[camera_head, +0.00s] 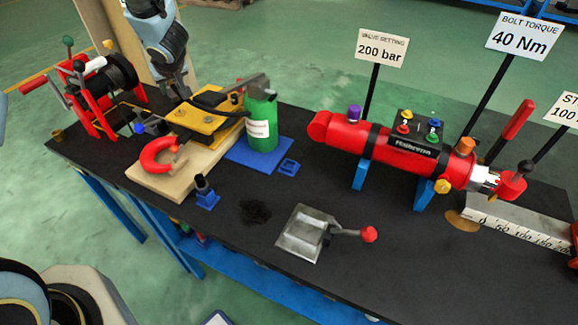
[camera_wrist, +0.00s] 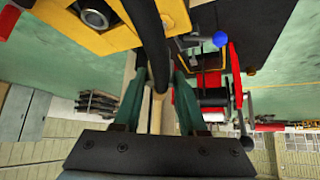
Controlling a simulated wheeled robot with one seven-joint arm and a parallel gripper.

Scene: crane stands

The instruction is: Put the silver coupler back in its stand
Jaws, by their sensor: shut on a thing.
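My gripper (camera_head: 184,90) is at the far left of the bench, above the back of the yellow plate (camera_head: 200,118). In the wrist view its teal fingers (camera_wrist: 158,100) are shut around a black hose (camera_wrist: 150,40), which curves over the yellow plate. I cannot clearly make out the silver coupler at the fingers. A silver ring (camera_wrist: 94,13) shows on the yellow plate in the wrist view. A small blue stand with a dark upright piece (camera_head: 206,194) is on the bench in front of the wooden board. A low blue block (camera_head: 288,167) sits beside the green cylinder.
A green cylinder (camera_head: 262,122) stands on a blue base. A red C-shaped clamp (camera_head: 160,157) rests on the wooden board (camera_head: 165,182). A red reel frame (camera_head: 95,88) stands at the left. A red tool (camera_head: 370,143) lies right. A metal block with a red-knobbed lever (camera_head: 303,235) lies in front.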

